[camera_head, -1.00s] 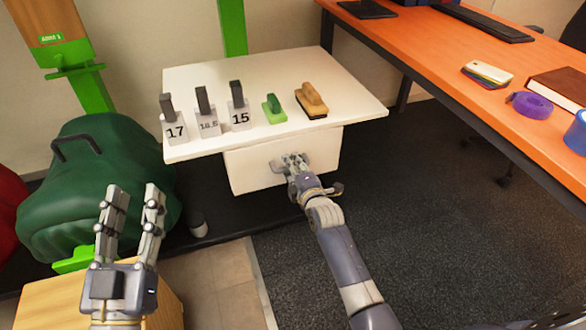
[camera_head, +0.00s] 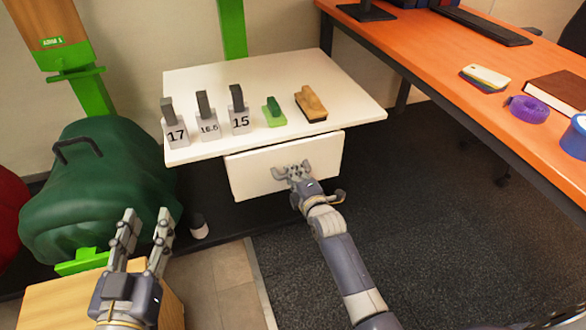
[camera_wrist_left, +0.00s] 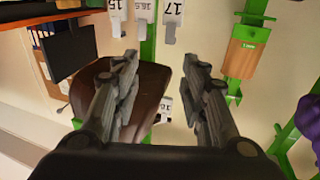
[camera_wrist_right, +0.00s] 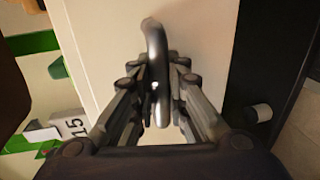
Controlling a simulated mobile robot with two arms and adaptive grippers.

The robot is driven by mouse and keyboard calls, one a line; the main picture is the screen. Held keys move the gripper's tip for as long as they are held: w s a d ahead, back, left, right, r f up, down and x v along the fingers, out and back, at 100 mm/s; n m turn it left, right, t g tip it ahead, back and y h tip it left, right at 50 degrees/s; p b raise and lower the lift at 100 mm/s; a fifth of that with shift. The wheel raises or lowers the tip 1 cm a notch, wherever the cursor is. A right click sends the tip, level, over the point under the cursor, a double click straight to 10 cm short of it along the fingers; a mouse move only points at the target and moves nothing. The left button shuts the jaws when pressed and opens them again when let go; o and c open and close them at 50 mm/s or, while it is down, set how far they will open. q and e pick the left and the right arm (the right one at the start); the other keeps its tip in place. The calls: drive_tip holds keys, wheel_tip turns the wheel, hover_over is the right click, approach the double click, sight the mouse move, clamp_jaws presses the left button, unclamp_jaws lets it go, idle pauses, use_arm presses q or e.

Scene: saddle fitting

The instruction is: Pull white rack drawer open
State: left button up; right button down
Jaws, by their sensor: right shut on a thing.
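The white rack (camera_head: 345,95) has a pale top with a white drawer (camera_head: 240,175) under it. The drawer front stands slightly forward of the rack, with a narrow dark gap along its top edge. My right gripper (camera_head: 292,172) is at the middle of the drawer front. In the right wrist view a curved metal handle (camera_wrist_right: 156,50) passes between the fingers of the right gripper (camera_wrist_right: 158,85), which are shut on it. My left gripper (camera_head: 145,225) is open and empty above the wooden box at lower left. It also shows open in the left wrist view (camera_wrist_left: 160,70).
On the rack top stand number blocks 17 (camera_head: 176,135), 16.5 (camera_head: 208,128) and 15 (camera_head: 240,120), a green brush (camera_head: 273,113) and a wooden brush (camera_head: 311,103). An orange desk (camera_head: 430,60) is at right, a green covered bulk (camera_head: 100,190) at left. Dark floor before the drawer is clear.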

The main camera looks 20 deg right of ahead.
use_arm(q)
wheel_tip(320, 180, down, 8)
drive_tip(key=s+a+g+y+p, duration=0.2)
drive_tip(key=s+g, duration=0.1)
drive_tip(key=g, duration=0.2)
drive_tip(key=s+a+f+g+y+p, duration=0.1)
drive_tip(key=s+a+f+g+p, duration=0.3)
drive_tip(key=s, duration=0.3)
drive_tip(key=s+a+f+g+y+p, duration=0.1)
drive_tip(key=s+f+g, duration=0.35)
drive_tip(key=s, duration=0.35)
wheel_tip(320, 180, down, 20)
drive_tip(key=s+g+p, duration=0.1)
drive_tip(key=g+p, duration=0.1)
drive_tip(key=p, duration=0.4)
drive_tip(key=shift+s+f+n, duration=0.15)
drive_tip(key=shift+s+n, duration=0.15)
drive_tip(key=shift+s, duration=0.05)
use_arm(e)
drive_tip(key=f+v, duration=0.2)
drive_tip(key=v, duration=1)
drive_tip(key=s+a+f+v, duration=0.1)
drive_tip(key=f+v, duration=0.2)
drive_tip(key=v, duration=0.9)
drive_tip(key=shift+s+d, duration=0.45)
drive_tip(key=shift+d, duration=0.05)
drive_tip(key=shift+r, duration=0.1)
drive_tip(key=c, duration=1.6)
unclamp_jaws()
